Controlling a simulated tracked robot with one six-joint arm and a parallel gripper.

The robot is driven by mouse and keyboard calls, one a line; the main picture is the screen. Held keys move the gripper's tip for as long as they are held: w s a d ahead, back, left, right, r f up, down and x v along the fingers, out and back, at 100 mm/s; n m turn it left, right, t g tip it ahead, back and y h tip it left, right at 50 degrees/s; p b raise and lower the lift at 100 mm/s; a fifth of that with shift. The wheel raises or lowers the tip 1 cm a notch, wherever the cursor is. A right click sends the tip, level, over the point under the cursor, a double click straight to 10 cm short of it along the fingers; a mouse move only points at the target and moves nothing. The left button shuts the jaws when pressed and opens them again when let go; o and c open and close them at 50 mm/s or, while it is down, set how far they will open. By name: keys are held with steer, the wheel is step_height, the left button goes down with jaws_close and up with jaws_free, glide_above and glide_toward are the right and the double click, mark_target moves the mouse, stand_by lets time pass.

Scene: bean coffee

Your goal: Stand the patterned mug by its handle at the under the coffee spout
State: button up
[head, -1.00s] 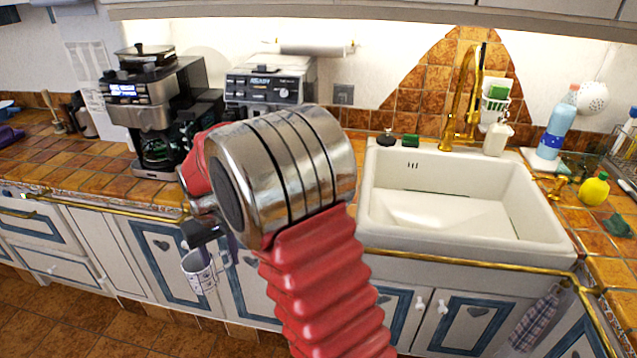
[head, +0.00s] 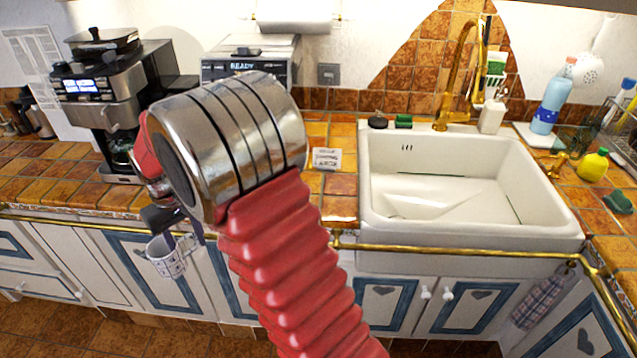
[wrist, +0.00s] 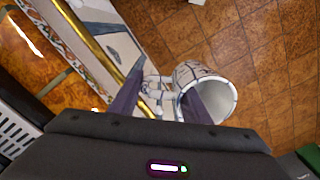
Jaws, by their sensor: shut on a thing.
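The patterned mug (head: 167,257) is white with dark markings. It hangs in front of the cabinet doors, below the counter edge, in the head view. My gripper (head: 188,240) is shut on it at its upper side. In the wrist view the mug (wrist: 205,82) has its open mouth towards the camera, and my gripper (wrist: 160,103) has one finger overlapping the mouth and the other beyond the white handle (wrist: 155,88). A silver-black coffee machine (head: 107,85) stands on the counter at left. A silver machine reading READY (head: 247,65) stands behind my arm. I cannot make out a spout.
A brass rail (head: 420,250) runs along the counter front; the wrist view shows it close to the mug. The tiled counter (head: 40,180) is bare at front left. A small card (head: 327,158) stands beside the white sink (head: 440,215). A blue bottle (head: 552,105) is at right.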

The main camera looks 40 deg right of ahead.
steer(key=shift+d, duration=0.3)
